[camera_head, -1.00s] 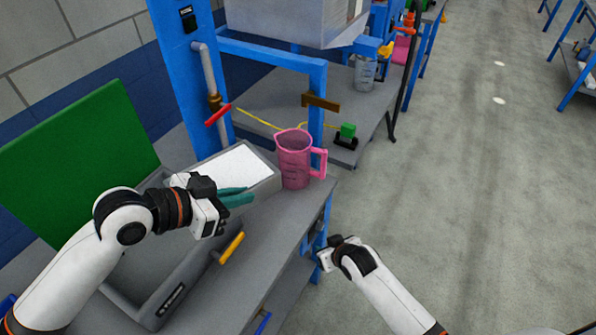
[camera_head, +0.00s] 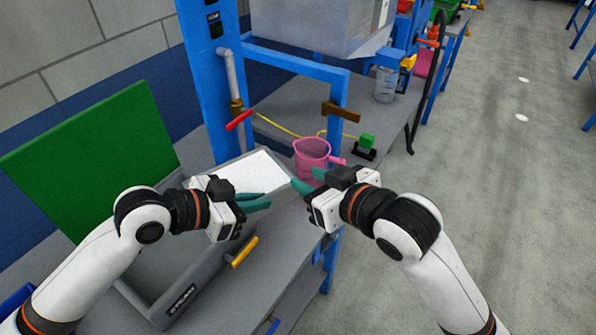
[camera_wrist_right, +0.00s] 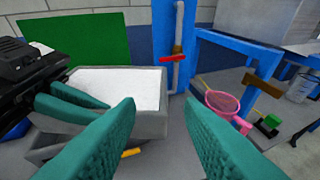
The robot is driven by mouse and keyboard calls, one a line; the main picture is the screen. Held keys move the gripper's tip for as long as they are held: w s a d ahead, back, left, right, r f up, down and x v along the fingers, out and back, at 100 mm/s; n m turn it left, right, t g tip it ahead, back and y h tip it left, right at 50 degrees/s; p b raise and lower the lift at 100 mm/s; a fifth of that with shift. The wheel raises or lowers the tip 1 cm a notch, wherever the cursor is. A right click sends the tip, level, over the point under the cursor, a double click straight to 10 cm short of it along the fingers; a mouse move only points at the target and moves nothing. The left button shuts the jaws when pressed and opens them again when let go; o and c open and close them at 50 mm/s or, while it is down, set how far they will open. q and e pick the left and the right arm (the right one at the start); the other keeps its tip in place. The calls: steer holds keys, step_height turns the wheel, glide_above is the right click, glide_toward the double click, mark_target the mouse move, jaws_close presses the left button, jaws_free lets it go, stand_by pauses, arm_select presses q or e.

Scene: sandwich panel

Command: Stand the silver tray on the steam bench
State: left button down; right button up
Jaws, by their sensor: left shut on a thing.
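The silver tray is a grey rectangular pan whose front wall shows in the right wrist view (camera_wrist_right: 152,123). A flat white filling (camera_head: 252,172) covers its inside. My left gripper (camera_head: 262,201) is shut on the tray's near left side, and its teal fingers also show there in the right wrist view (camera_wrist_right: 70,103). My right gripper (camera_head: 310,181) is at the tray's right end, in front of the pink jug, with its fingers wide apart and nothing between them. The steam bench (camera_head: 182,300) is the grey block with a lettered label, partly hidden under my left arm.
A pink jug (camera_head: 312,150) stands just right of the tray, close to my right gripper. A green panel (camera_head: 95,165) rises behind on the left. A blue frame post (camera_head: 205,80) and a pipe with a red handle (camera_head: 239,120) stand behind the tray. A yellow handle (camera_head: 244,252) sticks out in front.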

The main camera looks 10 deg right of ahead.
mark_target(280, 179)
steer(key=x, duration=1.1)
steer(key=shift+w+a, duration=0.1)
steer(key=shift+a, duration=0.05)
jaws_close()
arm_select(q)
steer(key=c, duration=1.6)
jaws_free()
arm_select(e)
steer(key=shift+a, duration=0.1)
arm_select(q)
steer(key=shift+o, duration=0.7)
